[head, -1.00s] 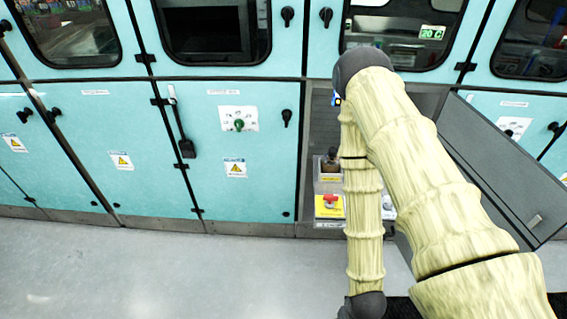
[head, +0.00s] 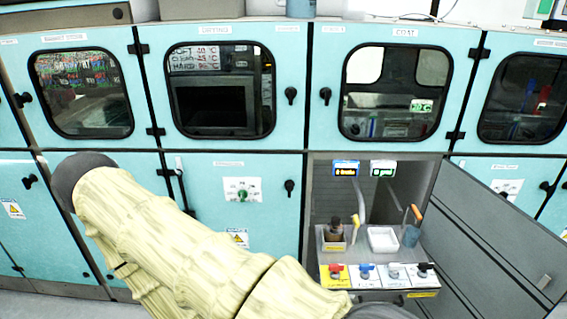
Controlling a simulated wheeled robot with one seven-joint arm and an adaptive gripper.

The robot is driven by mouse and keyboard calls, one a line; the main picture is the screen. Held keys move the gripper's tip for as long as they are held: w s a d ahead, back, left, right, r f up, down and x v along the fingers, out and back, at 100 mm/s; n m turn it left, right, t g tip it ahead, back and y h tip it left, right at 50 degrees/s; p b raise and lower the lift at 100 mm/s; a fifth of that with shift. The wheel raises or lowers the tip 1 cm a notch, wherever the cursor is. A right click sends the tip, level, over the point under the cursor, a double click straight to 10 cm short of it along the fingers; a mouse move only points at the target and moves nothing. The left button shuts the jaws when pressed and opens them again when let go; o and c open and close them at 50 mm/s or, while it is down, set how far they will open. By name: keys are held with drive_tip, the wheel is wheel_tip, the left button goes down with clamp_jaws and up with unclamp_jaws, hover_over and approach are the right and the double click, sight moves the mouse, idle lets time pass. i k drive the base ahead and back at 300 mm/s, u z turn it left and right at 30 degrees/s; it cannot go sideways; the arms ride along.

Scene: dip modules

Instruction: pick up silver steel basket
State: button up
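I cannot make out a silver steel basket in the head view. The open bay at the lower right holds a pulled-out grey shelf (head: 358,252). On it are a brown bottle (head: 336,229) in a small holder, a white square tray (head: 383,239), and a blue cup (head: 411,236) with an orange-handled tool standing in it. My arm, in a pale ribbed cover, crosses the lower left of the view. My gripper is out of view, so its state does not show.
A row of turquoise cabinets (head: 232,200) with dark windows fills the wall. A grey door (head: 490,225) hangs open right of the bay. Several coloured valves (head: 366,270) line the shelf front. Two small displays (head: 345,168) glow at the bay's top.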

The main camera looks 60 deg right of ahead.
sight(334, 232)
drive_tip(key=u, duration=0.1)
drive_tip(key=i, duration=2.25)
drive_tip(key=z, duration=3.15)
